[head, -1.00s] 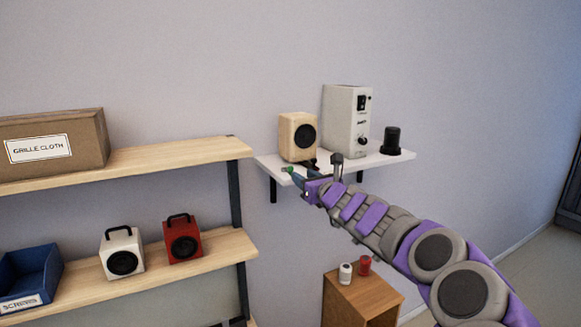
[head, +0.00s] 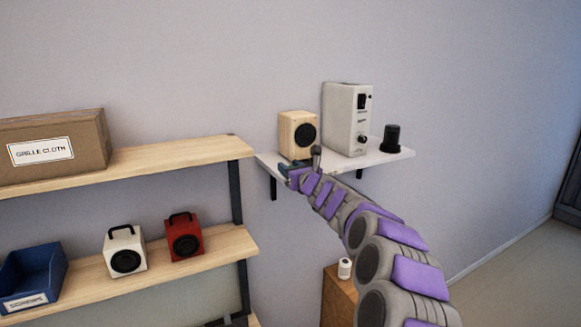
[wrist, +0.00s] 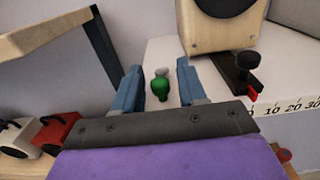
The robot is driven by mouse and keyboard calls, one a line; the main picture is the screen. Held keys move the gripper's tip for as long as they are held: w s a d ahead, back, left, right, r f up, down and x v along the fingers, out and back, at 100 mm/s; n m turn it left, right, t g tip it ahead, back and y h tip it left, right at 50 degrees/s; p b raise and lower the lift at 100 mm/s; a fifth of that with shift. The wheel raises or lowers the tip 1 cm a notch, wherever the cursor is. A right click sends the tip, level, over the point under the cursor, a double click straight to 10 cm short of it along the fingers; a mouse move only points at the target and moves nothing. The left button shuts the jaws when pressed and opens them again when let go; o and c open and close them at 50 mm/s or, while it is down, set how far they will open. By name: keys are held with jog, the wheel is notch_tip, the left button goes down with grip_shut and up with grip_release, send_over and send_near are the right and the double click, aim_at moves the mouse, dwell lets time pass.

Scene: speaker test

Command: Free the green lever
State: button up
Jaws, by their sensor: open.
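The green lever (wrist: 160,86) shows in the wrist view as a small green knob with a paler top, at the near left part of the white wall shelf (head: 388,158). My gripper (wrist: 159,67) is open, with one blue finger on each side of the lever and a gap visible on both sides. In the head view my gripper (head: 288,170) is at the shelf's front left edge and the lever is hidden. A black clamp-like part (wrist: 240,68) with a round knob and a red tip lies right of the fingers, by the wooden speaker (wrist: 222,28).
On the wall shelf stand the wooden speaker (head: 297,135), a grey box with knobs (head: 346,120) and a black cylinder (head: 392,139). A numbered scale (wrist: 290,106) runs along the shelf edge. A wooden rack (head: 200,148) stands close on the left, with white and red speakers below.

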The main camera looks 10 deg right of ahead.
grip_shut()
dwell(0.4)
